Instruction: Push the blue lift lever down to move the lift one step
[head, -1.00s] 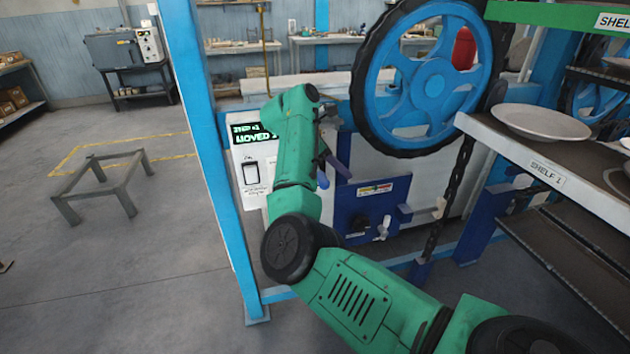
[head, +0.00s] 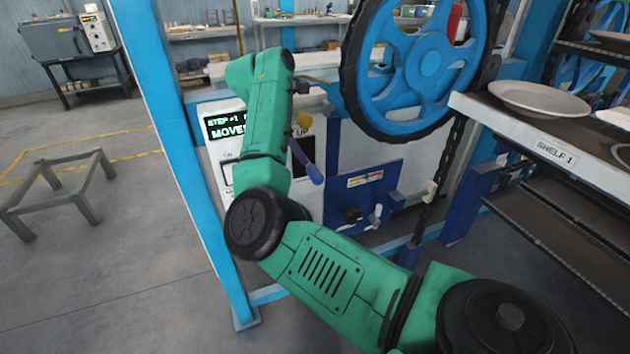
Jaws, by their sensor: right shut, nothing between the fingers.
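The blue lift lever (head: 308,165) is in the head view, just right of my right forearm. It slopes down to the right and ends in a rounded grip. Its upper end is near a yellow knob-like part (head: 303,121). My right gripper (head: 316,83) is at the end of the green arm, above the lever and apart from it. It is small and partly hidden by my wrist; it is shut and empty. A lit display (head: 224,124) left of my forearm reads "STEP #1" and "MOVE", the rest covered by the arm. My left gripper is out of view.
A blue upright post (head: 178,150) stands left of my arm. A large blue wheel (head: 425,65) with a black rim is to the right of my gripper. Shelf 1 (head: 556,151) holds white plates (head: 540,99) at the right. A blue panel (head: 368,195) sits below the wheel.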

